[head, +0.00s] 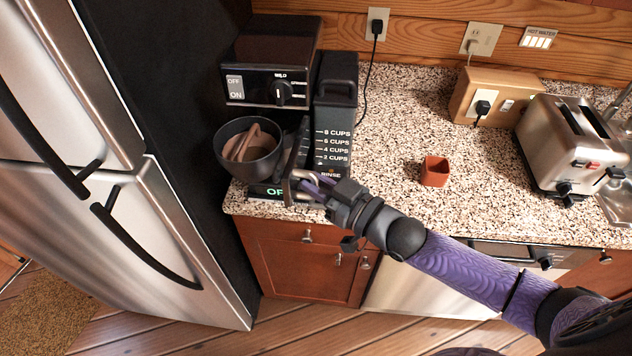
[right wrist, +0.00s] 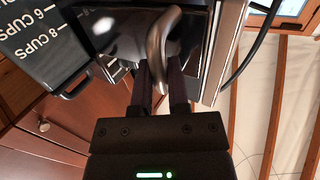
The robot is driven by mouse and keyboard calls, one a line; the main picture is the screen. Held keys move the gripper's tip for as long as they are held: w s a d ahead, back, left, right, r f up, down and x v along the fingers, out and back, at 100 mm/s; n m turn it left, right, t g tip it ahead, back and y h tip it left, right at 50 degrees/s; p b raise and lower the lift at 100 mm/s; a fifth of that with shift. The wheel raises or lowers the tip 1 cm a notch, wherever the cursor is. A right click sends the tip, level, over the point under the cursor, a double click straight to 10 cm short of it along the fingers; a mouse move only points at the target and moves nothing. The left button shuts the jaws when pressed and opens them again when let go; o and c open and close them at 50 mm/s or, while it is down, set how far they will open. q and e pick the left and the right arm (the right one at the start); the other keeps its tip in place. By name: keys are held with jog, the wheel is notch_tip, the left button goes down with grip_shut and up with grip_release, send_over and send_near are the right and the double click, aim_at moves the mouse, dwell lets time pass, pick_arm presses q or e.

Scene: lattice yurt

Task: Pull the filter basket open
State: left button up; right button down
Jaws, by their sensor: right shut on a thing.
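The black coffee maker (head: 268,55) stands on the counter beside the fridge. Its round, dark filter basket (head: 219,150) sits out from under the top housing at the left, with its open top and brown inside showing. My right gripper (head: 312,181) is in front of the machine, right of and below the basket. It is shut on a curved metal handle (right wrist: 165,32), which shows between the fingertips in the right wrist view. Where the handle joins the machine is hard to see. My left gripper is not in view.
The steel fridge (head: 60,200) stands close on the left. A marked tank (head: 333,110) is right of the basket. A small red-brown cup (head: 434,171), a toaster (head: 575,145) and a wooden outlet box (head: 497,97) stand to the right. The counter between is clear.

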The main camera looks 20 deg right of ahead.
jog(key=c, duration=0.6)
grip_release()
jog(key=shift+c, duration=0.2)
jog(key=shift+d, duration=0.1)
jog(key=v, duration=0.9)
jog(key=shift+s+d, duration=0.2)
jog(key=shift+s, duration=0.2)
jog(key=shift+f, duration=0.1)
